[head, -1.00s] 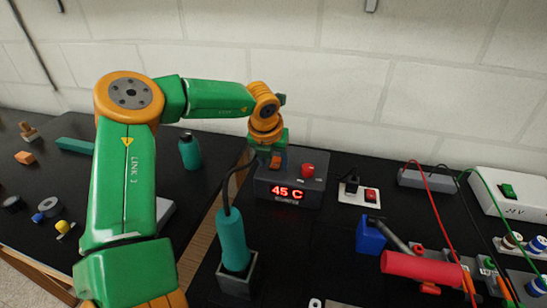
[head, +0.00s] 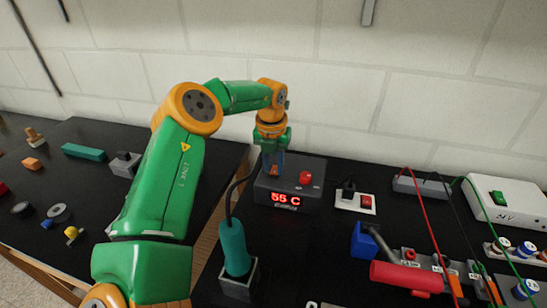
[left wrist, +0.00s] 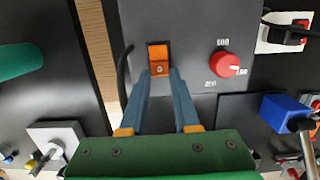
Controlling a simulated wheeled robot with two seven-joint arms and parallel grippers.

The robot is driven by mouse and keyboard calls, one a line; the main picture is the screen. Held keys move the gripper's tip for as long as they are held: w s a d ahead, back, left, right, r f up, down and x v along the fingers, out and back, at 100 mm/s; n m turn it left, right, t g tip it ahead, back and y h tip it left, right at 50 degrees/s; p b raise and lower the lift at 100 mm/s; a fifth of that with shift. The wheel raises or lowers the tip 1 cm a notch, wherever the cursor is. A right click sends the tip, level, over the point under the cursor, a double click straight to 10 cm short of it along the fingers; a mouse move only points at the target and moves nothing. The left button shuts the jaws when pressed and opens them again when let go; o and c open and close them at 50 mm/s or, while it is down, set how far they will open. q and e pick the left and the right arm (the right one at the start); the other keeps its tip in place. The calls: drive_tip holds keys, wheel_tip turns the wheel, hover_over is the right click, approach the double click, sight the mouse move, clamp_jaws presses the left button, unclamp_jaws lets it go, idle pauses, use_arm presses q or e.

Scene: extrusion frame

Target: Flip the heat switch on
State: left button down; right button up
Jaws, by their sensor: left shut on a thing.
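The heat station is a dark box (head: 313,195) with a red display reading 55 C in the head view. The heat switch is an orange rocker on its top panel (left wrist: 158,52) in the left wrist view, left of a red dial (left wrist: 224,64). My left gripper (head: 272,170) is over the left part of the box. In the left wrist view its blue fingertips (left wrist: 161,76) are shut at the near end of the orange switch, one on each side. The fingers partly hide the switch in the head view. My right gripper is not in view.
A teal-handled tool (head: 234,248) stands in a holder (head: 240,285) in front of the box, its cable running up to the box. A power socket with a red switch (head: 366,202) is to the right. A red cylinder (head: 405,276) and wires lie further right.

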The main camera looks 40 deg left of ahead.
use_arm(q)
drive_tip(key=shift+a, duration=0.1)
idle(0.3)
drive_tip(key=c, duration=0.6)
unclamp_jaws()
drive_tip(key=shift+w+f, duration=0.1)
drive_tip(key=shift+w, duration=0.05)
drive_tip(key=shift+c, duration=0.2)
wheel_tip(320, 180, up, 7)
drive_tip(key=shift+s+b, duration=0.3)
drive_tip(key=shift+b, duration=0.05)
